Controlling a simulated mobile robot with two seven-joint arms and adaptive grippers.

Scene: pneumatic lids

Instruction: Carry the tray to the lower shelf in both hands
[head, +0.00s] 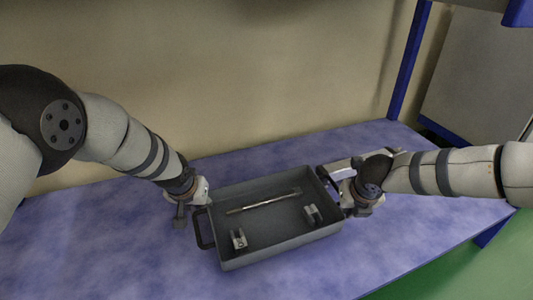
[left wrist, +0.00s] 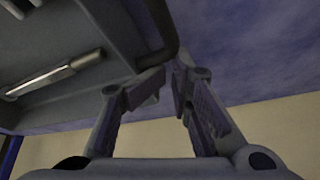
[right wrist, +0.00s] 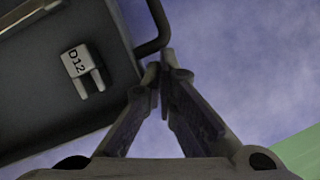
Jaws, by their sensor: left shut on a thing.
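The tray (head: 282,246) is a grey open box on a blue surface, with a handle at each end. A thin metal rod (head: 264,202) and two small grey clips, a left one (head: 239,239) and a right one (head: 312,215), lie inside. My left gripper (head: 192,207) is at the tray's left end, its fingers shut on the dark left handle (head: 203,230). My right gripper (head: 350,203) is at the right end. In the right wrist view its fingertips (right wrist: 161,72) are close together on the right handle (right wrist: 158,28); the head view mostly hides this handle.
The blue-topped surface (head: 130,240) is clear around the tray. A beige wall (head: 230,80) stands behind it. A blue upright post (head: 408,60) rises at the back right, beside a grey panel (head: 478,80). Green floor (head: 490,270) shows at the lower right.

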